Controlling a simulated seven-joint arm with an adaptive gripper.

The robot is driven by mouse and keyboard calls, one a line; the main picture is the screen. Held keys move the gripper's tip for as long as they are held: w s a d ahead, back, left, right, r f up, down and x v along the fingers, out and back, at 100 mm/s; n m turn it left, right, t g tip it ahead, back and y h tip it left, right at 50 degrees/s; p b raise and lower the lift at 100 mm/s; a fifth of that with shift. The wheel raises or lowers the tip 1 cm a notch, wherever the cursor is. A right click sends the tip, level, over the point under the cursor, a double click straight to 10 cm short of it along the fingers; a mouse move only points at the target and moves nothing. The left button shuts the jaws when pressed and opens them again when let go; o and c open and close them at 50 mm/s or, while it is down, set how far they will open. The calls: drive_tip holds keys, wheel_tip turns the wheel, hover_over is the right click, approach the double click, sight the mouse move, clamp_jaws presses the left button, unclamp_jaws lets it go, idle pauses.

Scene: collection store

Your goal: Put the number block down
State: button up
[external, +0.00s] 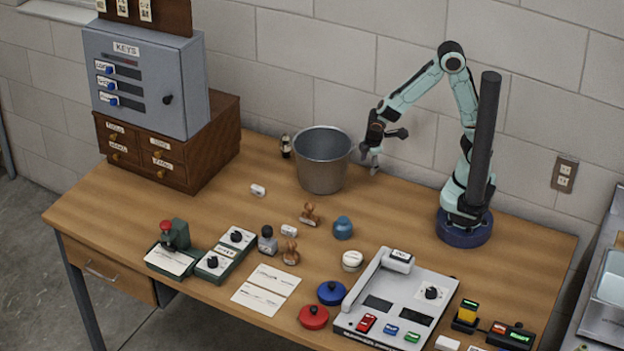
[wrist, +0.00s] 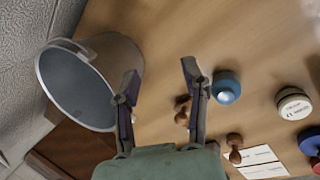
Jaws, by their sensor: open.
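My gripper (external: 388,152) is open, just right of the metal bucket (external: 322,172) and above the table. In the wrist view its two fingers (wrist: 160,75) are spread with nothing between them. I cannot tell for sure which thing is the number block. Small white blocks lie on the table, one left of the bucket (external: 258,190) and one nearer the front (external: 289,231); their markings are too small to read. Neither touches my gripper. In the wrist view the bucket (wrist: 88,85) is left of the fingers, and the part of its inside that shows looks empty.
A blue round pot (external: 343,228), wooden-handled stamps (external: 310,214) and a white round tin (external: 352,261) stand mid-table. A grey panel device (external: 420,290) is at the front right. A key cabinet (external: 150,80) stands at the back left. Table between bucket and my base is clear.

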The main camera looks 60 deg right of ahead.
drive_tip(key=s+d+r+m+g+y, duration=0.1)
drive_tip(key=s+d+r+m+y, duration=0.1)
drive_tip(key=s+r+m, duration=0.3)
drive_tip(key=shift+s+d+r+m+g, duration=0.35)
drive_tip(key=shift+s+d+r, duration=0.25)
drive_tip(key=shift+s, duration=0.55)
drive_tip(key=shift+o, duration=0.5)
drive_tip(key=s+d+r+m+y, duration=0.1)
drive_tip(key=s+r+m, duration=0.2)
drive_tip(key=s, duration=0.5)
drive_tip(key=shift+s+r+m+g+y, duration=0.2)
drive_tip(key=shift+s+m+g+y, duration=0.2)
drive_tip(key=shift+m, duration=0.45)
drive_tip(key=shift+d, duration=0.1)
drive_tip(key=shift+w, duration=0.15)
